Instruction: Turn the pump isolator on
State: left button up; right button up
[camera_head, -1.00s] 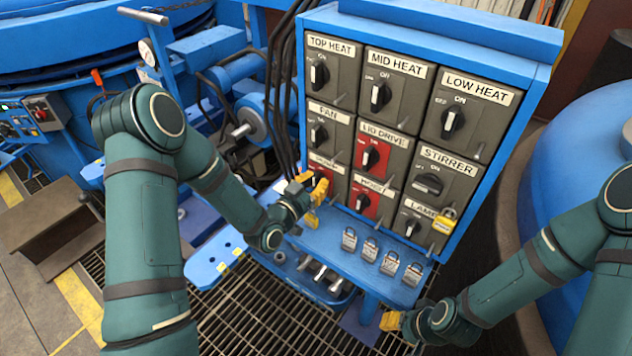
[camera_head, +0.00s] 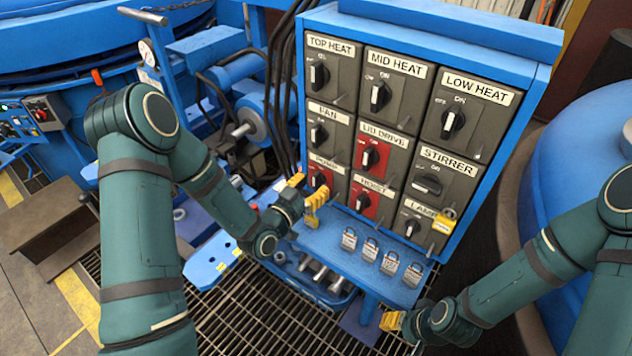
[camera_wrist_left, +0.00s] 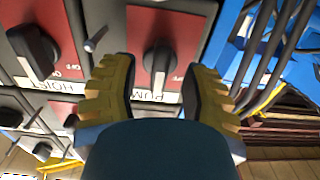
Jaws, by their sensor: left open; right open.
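The pump isolator is a dark rotary knob (camera_head: 320,179) on a red plate under a mostly hidden label, in the bottom left of the switch panel. In the left wrist view the pump knob (camera_wrist_left: 158,62) appears upside down above its PUMP label (camera_wrist_left: 150,96), its handle roughly vertical. My left gripper (camera_head: 305,190) is open just in front of it. In the wrist view its yellow fingers (camera_wrist_left: 162,80) stand on either side of the knob, with no clear contact. My right gripper (camera_head: 391,320) is open and empty, low below the panel.
The hoist knob (camera_head: 362,201) is right of the pump knob and the red lid drive knob (camera_head: 370,157) is above it. Several padlocks (camera_head: 370,250) lie on the blue ledge (camera_head: 325,236) below. A yellow padlock (camera_head: 445,221) hangs at the lamp switch. Black cables (camera_head: 283,95) run along the panel's left side.

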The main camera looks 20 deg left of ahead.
pick_arm(q)
jog(key=v, duration=1)
jog(key=s+d+f+n+g+y, duration=0.1)
jog(key=s+d+f+n+g, duration=0.1)
jog(key=f+g, duration=0.35)
jog(key=s+d+f+n+g+y, duration=0.1)
jog(key=s+d+f+g, duration=0.15)
jog(key=f, duration=0.65)
jog(key=s+d+f+n+g, duration=0.2)
jog(key=s+f+g, duration=0.2)
jog(key=s, duration=0.3)
jog(key=s+d+f+n+g, duration=0.25)
jog(key=s+f+g, duration=0.2)
jog(key=s, duration=0.25)
jog(key=w+d+r+m+t, duration=0.1)
jog(key=w+r, duration=0.5)
jog(key=shift+d+m, duration=0.35)
